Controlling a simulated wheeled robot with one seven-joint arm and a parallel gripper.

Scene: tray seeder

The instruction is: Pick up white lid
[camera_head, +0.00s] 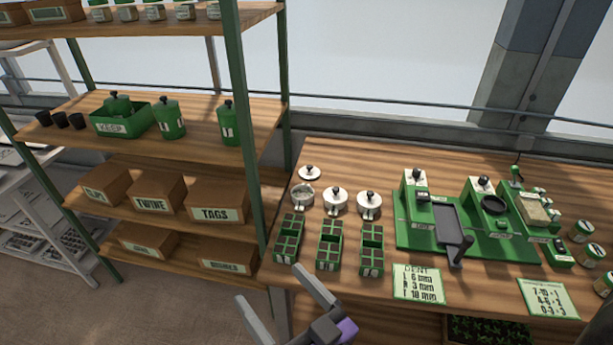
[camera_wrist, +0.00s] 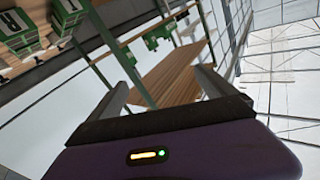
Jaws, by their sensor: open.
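A white lid (camera_head: 309,172) with a dark knob lies on the wooden table at its back left, just behind an open white pot (camera_head: 302,194). Two more white pots, one in the middle (camera_head: 335,201) and one at the right (camera_head: 368,205), stand beside it and wear lids with dark knobs. My gripper (camera_head: 272,292) is open and empty at the table's front left edge, in front of the seed trays and well short of the lid. In the wrist view my gripper (camera_wrist: 162,92) shows its two fingers apart with nothing between them; no lid is visible there.
Green seed trays, left (camera_head: 289,237), middle (camera_head: 329,244) and right (camera_head: 371,249), stand in front of the pots. A green seeder machine (camera_head: 410,238) stands to their right. Shelving with labelled boxes (camera_head: 218,201) rises at the left. A card (camera_head: 418,284) lies near the front edge.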

